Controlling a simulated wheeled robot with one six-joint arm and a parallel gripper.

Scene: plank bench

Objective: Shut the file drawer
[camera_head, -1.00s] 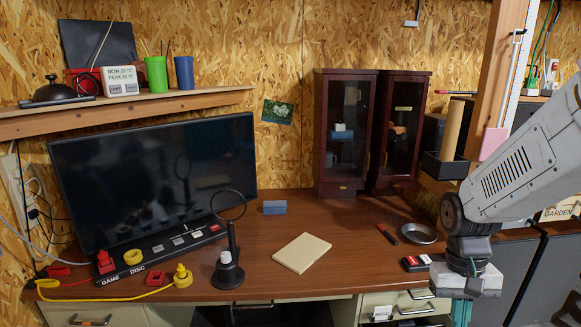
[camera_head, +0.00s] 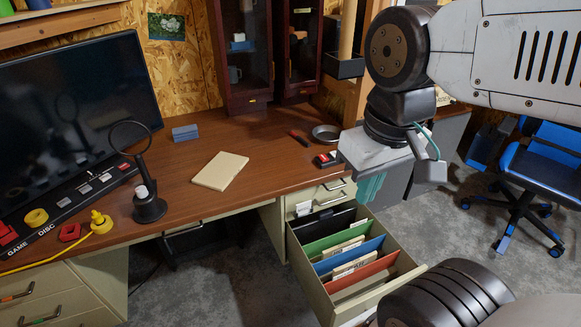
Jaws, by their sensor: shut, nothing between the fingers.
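The file drawer (camera_head: 312,280) stands pulled out from under the right end of the desk. It holds black, green, blue and red-orange dividers with papers between them. Its front panel is at the lower right, partly hidden behind a part of my arm. My gripper (camera_head: 369,187) hangs above the back right part of the drawer, its teal fingers pointing down and holding nothing. It looks apart from the drawer, but the exact gap is hard to tell.
A shut upper drawer (camera_head: 326,194) sits above the file drawer. The desk top (camera_head: 250,185) bears a beige book (camera_head: 220,171), a blue block (camera_head: 185,132) and a black ring stand (camera_head: 148,205). A blue office chair (camera_head: 535,170) stands at right. Grey floor is clear between.

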